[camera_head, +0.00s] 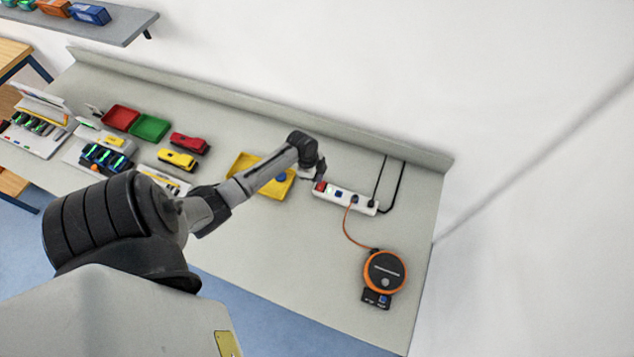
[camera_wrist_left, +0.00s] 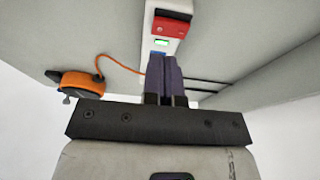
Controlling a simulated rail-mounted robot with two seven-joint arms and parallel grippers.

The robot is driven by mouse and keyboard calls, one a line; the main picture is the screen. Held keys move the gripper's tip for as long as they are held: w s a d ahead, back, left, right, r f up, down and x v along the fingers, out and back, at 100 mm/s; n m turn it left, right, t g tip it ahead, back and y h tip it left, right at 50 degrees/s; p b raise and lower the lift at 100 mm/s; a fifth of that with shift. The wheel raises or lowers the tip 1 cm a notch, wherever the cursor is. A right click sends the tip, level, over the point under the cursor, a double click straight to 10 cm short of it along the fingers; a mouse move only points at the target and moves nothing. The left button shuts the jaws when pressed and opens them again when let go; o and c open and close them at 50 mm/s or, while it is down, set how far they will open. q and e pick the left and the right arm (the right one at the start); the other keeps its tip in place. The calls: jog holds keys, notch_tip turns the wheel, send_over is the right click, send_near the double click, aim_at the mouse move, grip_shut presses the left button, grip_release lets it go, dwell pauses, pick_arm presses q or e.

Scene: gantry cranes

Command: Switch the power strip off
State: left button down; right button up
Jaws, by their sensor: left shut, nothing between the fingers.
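The white power strip (camera_head: 345,198) lies on the grey bench near its back edge. A red switch (camera_head: 320,186) sits at its left end; the switch also shows in the left wrist view (camera_wrist_left: 172,23), with a small lit green patch (camera_wrist_left: 162,42) beside it. My left gripper (camera_head: 319,175) is at the switch end of the strip. Its dark fingers are shut together with nothing between them in the left wrist view (camera_wrist_left: 164,62), with the strip behind the tips. Whether they touch the strip I cannot tell. My right gripper is in neither view.
An orange cable runs from the strip to a round orange-and-black device (camera_head: 384,272) at the front right. Black cords leave the strip's right end. A yellow tray (camera_head: 243,162) is left of the strip, partly behind my arm. Toy-like vehicles and red and green trays (camera_head: 150,127) stand farther left.

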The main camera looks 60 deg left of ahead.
aim_at(319, 187)
pick_arm(q)
notch_tip(319, 187, down, 4)
jog(key=shift+d+r, duration=0.1)
jog(key=shift+f, duration=0.4)
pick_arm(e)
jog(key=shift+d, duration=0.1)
